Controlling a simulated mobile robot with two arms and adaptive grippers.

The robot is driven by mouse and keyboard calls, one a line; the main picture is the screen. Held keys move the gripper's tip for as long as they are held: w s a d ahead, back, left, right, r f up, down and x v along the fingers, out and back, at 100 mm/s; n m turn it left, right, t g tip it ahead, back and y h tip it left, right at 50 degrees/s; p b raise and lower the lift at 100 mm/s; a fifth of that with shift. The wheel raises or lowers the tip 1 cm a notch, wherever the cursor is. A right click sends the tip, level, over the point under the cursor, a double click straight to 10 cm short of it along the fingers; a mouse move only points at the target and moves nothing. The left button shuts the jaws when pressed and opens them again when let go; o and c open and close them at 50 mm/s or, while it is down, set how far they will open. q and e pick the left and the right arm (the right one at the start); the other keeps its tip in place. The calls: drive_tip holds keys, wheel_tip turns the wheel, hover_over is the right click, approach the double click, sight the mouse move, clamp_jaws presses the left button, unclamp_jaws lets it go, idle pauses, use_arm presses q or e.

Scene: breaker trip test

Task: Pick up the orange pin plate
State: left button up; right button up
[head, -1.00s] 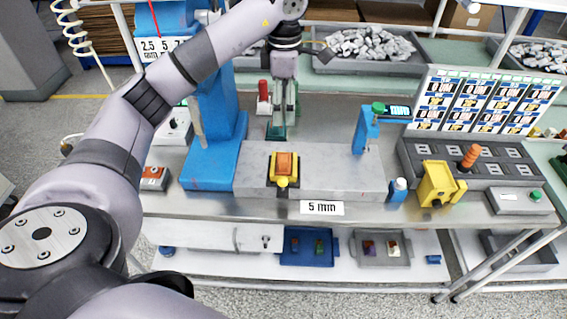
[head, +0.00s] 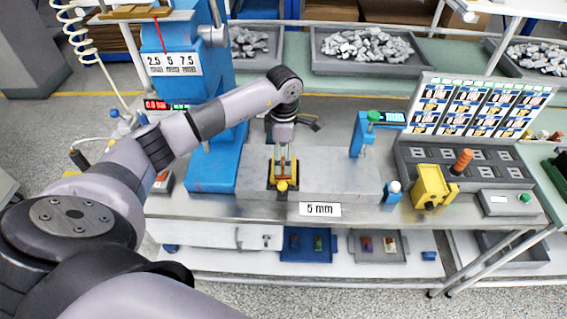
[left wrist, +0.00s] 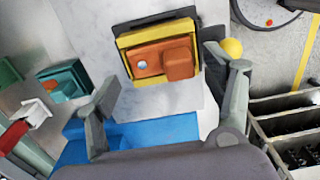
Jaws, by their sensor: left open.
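The orange pin plate (left wrist: 160,62) sits in a yellow holder (left wrist: 128,39) on the grey block. It has a raised orange lump on one side and a small pale round spot on the other. In the head view my left gripper (head: 283,168) is directly over the yellow holder (head: 283,186) and largely hides the plate. In the left wrist view my left gripper (left wrist: 162,68) is open, with one finger on each side of the plate. The fingers look apart from it; their exact height above it is hard to judge. My right gripper is not in view.
A blue column (head: 210,130) stands left of the grey block (head: 335,170). A blue gauge stand (head: 362,135) is at its right. A yellow bracket (head: 428,187) stands farther right, by an orange handle (head: 462,160). The "5 mm" label (head: 320,209) is on the front edge.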

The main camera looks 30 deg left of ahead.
use_arm(q)
drive_tip(key=shift+f+p, duration=0.3)
drive_tip(key=shift+f, duration=1.15)
drive_tip(key=shift+c, duration=0.2)
